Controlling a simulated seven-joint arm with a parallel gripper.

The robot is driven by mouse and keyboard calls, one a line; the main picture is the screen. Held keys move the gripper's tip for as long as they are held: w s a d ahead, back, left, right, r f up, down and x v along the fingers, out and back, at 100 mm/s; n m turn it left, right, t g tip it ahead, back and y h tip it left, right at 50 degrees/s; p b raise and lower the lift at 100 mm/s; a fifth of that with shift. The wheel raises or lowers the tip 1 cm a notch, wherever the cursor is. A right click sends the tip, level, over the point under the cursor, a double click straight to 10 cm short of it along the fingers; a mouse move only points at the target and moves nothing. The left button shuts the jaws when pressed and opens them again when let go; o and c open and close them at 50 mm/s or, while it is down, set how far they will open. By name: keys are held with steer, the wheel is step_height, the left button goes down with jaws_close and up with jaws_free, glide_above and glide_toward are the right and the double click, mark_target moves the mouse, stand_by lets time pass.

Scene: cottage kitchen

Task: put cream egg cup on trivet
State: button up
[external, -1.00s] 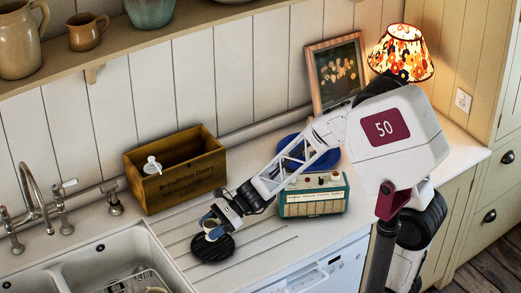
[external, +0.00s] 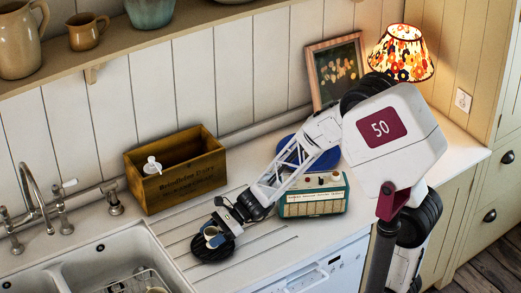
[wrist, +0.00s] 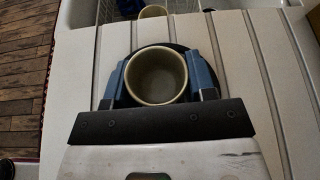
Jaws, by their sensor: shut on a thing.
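The cream egg cup (wrist: 156,75) is upright between the blue fingers of my gripper (wrist: 158,82) in the wrist view, seen from above with its mouth open and empty. In the external view my gripper (external: 214,237) is shut on the cup (external: 211,232), low over the round black trivet (external: 212,251). The trivet lies on the ribbed drainboard, and its dark rim (wrist: 158,47) shows behind the cup in the wrist view. I cannot tell whether the cup's base touches the trivet; the base is hidden.
The sink (external: 100,262) with a wire rack lies left of the trivet. A wooden crate (external: 177,172) stands behind it, and a teal radio (external: 314,197) and blue plate (external: 308,153) stand to the right. The drainboard (external: 262,243) right of the trivet is clear.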

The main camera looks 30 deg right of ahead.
steer(key=shift+f, duration=0.1)
steer(key=o, duration=0.9)
steer(key=shift+o, duration=0.2)
steer(key=shift+v, duration=1.05)
step_height(320, 180, up, 8)
steer(key=shift+d+f, duration=0.2)
steer(key=shift+d, duration=0.25)
